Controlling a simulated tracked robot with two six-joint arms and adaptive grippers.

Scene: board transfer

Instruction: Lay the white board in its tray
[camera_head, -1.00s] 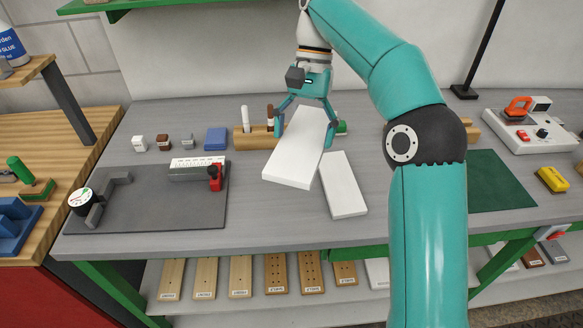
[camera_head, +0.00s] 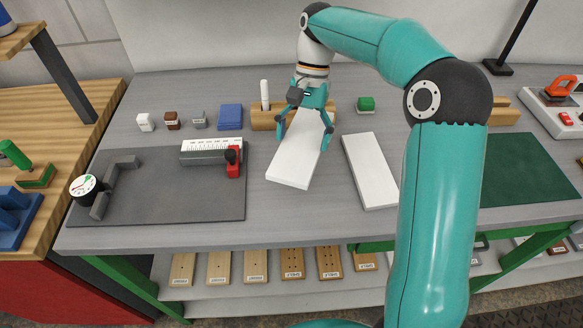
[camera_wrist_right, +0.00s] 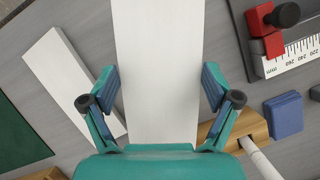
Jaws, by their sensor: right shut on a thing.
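A long white board (camera_head: 295,160) is held in my right gripper (camera_head: 305,129), its near end slanting toward the front left. In the right wrist view the board (camera_wrist_right: 157,50) runs lengthwise between the two fingers of the gripper (camera_wrist_right: 160,87). I cannot tell how high it is above the bench. A second white board (camera_head: 370,170) lies flat on the bench to its right, apart from it. It also shows in the right wrist view (camera_wrist_right: 72,80). I cannot make out a tray for the board. My left gripper is not in view.
A dark mat (camera_head: 170,205) with a gauge and ruler stop (camera_head: 212,152) lies left. A green mat (camera_head: 525,165) lies right. Labelled wooden boards (camera_head: 218,268) lie on the lower shelf. Bench front is clear.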

